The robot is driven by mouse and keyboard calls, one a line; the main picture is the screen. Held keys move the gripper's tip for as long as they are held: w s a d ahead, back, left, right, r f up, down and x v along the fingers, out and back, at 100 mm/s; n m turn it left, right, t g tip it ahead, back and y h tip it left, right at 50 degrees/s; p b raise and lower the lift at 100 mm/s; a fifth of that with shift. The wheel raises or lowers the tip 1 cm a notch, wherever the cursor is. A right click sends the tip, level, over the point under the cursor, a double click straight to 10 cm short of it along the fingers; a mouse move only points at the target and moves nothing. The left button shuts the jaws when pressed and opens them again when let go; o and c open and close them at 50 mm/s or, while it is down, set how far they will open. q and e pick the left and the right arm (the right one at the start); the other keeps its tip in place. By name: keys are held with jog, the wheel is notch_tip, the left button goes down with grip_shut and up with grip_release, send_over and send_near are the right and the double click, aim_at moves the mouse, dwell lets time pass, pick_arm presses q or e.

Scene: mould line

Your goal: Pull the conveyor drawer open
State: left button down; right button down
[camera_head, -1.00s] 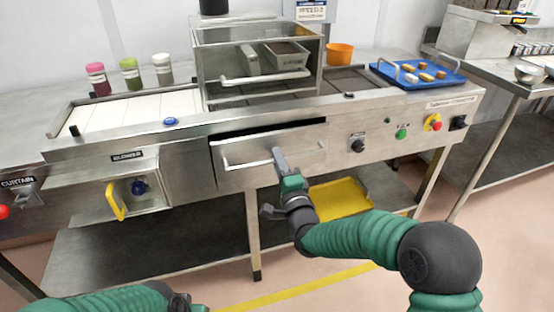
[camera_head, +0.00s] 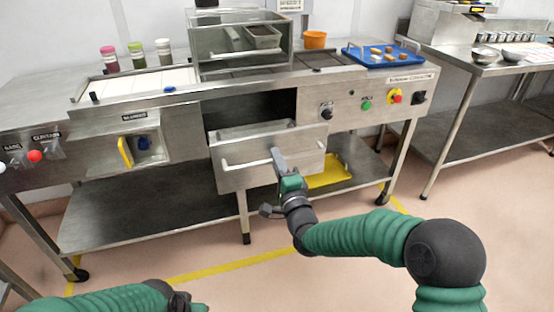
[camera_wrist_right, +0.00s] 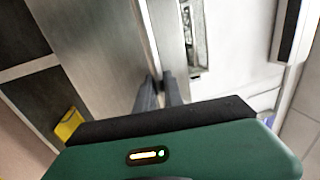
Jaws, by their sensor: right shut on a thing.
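The conveyor drawer (camera_head: 238,172) is a steel box pulled well out of the front of the conveyor. Its inside shows above the front panel, and a dark opening (camera_head: 265,108) shows behind it. A long pale bar handle (camera_head: 245,166) runs across the drawer front. My right gripper (camera_head: 277,155) is shut on the handle near its middle. In the right wrist view my gripper's two fingers (camera_wrist_right: 160,95) meet at the drawer front, and the handle (camera_wrist_right: 150,40) runs up from them. My left gripper (camera_head: 185,304) is low at the bottom edge, its jaws unclear.
A yellow tray (camera_head: 328,172) lies on the lower shelf behind the drawer. Buttons and knobs (camera_head: 366,105) sit on the right panel. The floor in front is clear.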

pick_arm(q)
jog(key=shift+s+d, duration=0.1)
jog(key=shift+s, duration=0.3)
pick_arm(e)
jog(key=shift+s+d+f, duration=0.1)
jog(key=shift+s+f, duration=0.15)
jog(key=shift+s, duration=0.1)
jog(key=c, duration=1.5)
grip_release()
jog(key=shift+w, duration=0.1)
pick_arm(q)
jog(key=shift+w+f, duration=0.1)
pick_arm(e)
jog(key=shift+o, duration=0.2)
jog(key=shift+r, duration=0.1)
